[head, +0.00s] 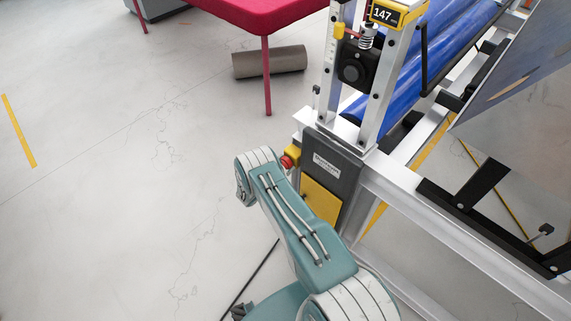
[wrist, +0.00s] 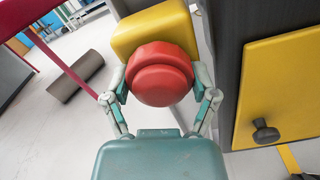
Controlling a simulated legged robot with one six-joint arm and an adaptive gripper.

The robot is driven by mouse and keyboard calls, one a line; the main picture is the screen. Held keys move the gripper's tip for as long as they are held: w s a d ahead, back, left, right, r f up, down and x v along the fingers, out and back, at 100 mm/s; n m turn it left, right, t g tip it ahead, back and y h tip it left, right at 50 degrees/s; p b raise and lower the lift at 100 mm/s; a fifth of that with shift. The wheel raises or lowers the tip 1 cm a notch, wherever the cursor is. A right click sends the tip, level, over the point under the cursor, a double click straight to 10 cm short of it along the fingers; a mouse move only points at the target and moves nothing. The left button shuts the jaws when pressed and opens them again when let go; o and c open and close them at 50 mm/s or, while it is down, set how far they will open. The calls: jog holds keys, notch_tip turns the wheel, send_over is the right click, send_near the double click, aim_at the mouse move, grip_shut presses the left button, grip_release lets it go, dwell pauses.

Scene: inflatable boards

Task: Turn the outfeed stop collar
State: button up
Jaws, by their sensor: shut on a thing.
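The stop collar (wrist: 160,72) is a round red knob with a stepped face. It stands out from a yellow box (wrist: 152,28) on the side of the machine's grey end housing. In the wrist view my gripper (wrist: 161,88) has one finger on each side of the collar and is shut on it. The fingertips' far sides are partly hidden by the collar. In the head view the red collar (head: 286,162) and its yellow box (head: 293,153) show small beside my teal arm, and my gripper is hidden there.
A yellow panel with a black knob (wrist: 265,132) lies right of the collar. A blue roller (head: 425,55) and white frame rails (head: 460,235) extend right. A brown cylinder (head: 270,61) lies on the floor by a red table (head: 262,12). Floor at left is clear.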

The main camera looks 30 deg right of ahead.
jog(key=shift+w+m, duration=0.1)
jog(key=shift+m, duration=0.5)
jog(key=o, duration=1)
jog(key=shift+a, duration=0.1)
jog(key=v, duration=1.1)
jog(key=shift+a, duration=0.4)
